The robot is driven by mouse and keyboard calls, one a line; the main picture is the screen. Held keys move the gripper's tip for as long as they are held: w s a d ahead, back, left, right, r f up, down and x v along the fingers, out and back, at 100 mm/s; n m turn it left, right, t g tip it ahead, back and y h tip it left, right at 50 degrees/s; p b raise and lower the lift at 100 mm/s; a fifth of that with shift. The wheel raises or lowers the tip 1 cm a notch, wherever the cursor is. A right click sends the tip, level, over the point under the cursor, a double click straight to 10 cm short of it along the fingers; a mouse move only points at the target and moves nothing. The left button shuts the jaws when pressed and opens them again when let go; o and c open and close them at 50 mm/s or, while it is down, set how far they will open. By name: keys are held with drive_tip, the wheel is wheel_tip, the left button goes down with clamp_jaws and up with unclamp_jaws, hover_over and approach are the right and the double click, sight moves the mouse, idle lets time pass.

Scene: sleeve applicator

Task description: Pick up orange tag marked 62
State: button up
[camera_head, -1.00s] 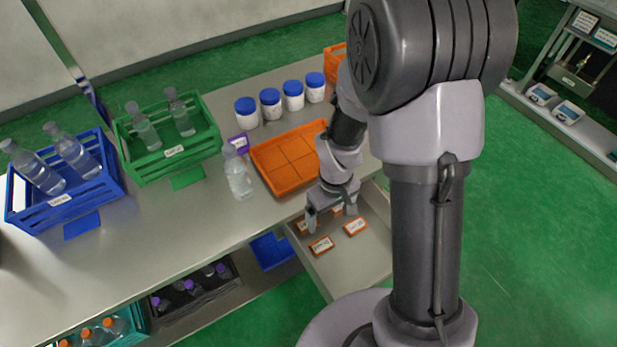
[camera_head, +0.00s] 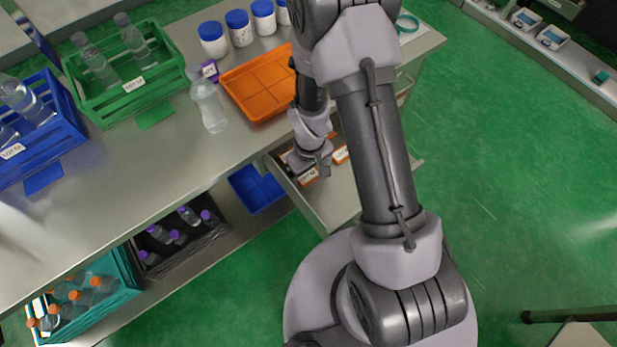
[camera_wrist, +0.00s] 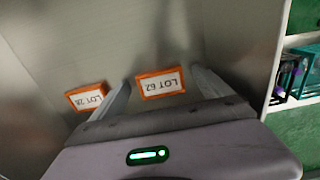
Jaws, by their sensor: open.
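The orange-framed tag with a white label reading LOT 62 (camera_wrist: 161,84) lies on the drawer floor in the wrist view, its lettering upside down. My gripper (camera_wrist: 163,82) is open, with one finger on each side of this tag; I cannot tell whether they touch it. A second orange tag (camera_wrist: 87,97), its number unclear, lies just outside the left finger. In the head view my gripper (camera_head: 318,168) is down in the open drawer. Orange tags show beside it, at its lower left (camera_head: 308,176) and at its right (camera_head: 341,155); their numbers are unreadable there.
The open drawer (camera_head: 335,200) has side walls close to my gripper. Above it, the counter holds an orange tray (camera_head: 256,88), a clear bottle (camera_head: 209,105) and white jars with blue lids (camera_head: 213,40). A blue bin (camera_head: 257,188) sits below, left of the drawer.

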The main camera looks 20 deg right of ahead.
drive_tip(key=c, duration=1.4)
